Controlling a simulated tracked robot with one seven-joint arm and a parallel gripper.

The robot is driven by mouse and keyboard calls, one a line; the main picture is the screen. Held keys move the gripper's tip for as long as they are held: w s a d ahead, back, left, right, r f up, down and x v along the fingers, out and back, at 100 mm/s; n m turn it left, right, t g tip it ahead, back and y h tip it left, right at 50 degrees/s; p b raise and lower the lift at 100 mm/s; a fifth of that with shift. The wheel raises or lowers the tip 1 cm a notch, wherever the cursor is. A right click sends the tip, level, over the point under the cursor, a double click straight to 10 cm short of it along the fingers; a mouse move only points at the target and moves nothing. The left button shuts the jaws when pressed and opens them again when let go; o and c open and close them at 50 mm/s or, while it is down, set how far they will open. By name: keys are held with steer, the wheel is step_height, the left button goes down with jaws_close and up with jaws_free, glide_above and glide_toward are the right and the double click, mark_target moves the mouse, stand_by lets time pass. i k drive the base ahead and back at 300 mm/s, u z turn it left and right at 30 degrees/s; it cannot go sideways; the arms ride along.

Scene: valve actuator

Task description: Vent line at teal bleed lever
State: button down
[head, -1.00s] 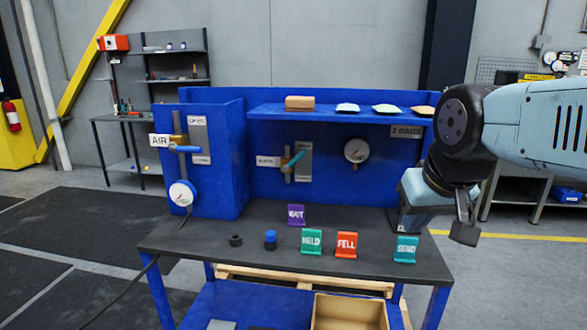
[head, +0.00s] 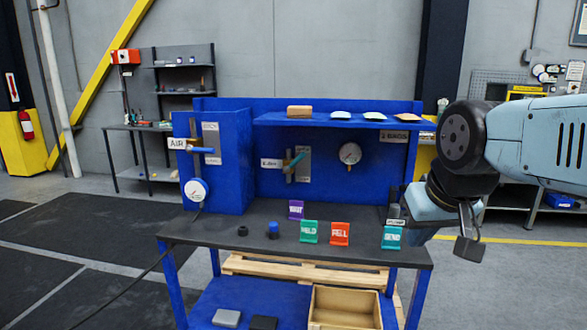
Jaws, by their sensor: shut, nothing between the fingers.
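The teal bleed lever (head: 297,161) is on the blue back panel of the bench, left of a round gauge (head: 350,153). It slants up to the right in front of a grey label plate, beside a small white tag. My gripper (head: 468,250) hangs off the bench's right end, pointing down, far to the right of the lever. It is shut and empty.
A blue-handled AIR valve (head: 200,149) and a lower gauge (head: 196,190) are at the left of the bench (head: 200,229). HELD (head: 309,231), FELL (head: 340,233), WAIT (head: 296,209) and SEND (head: 391,237) signs stand on top. A wooden box (head: 345,308) sits below.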

mark_target(287, 169)
steer(key=z, duration=0.15)
steer(key=i, duration=0.9)
steer(key=u, duration=0.05)
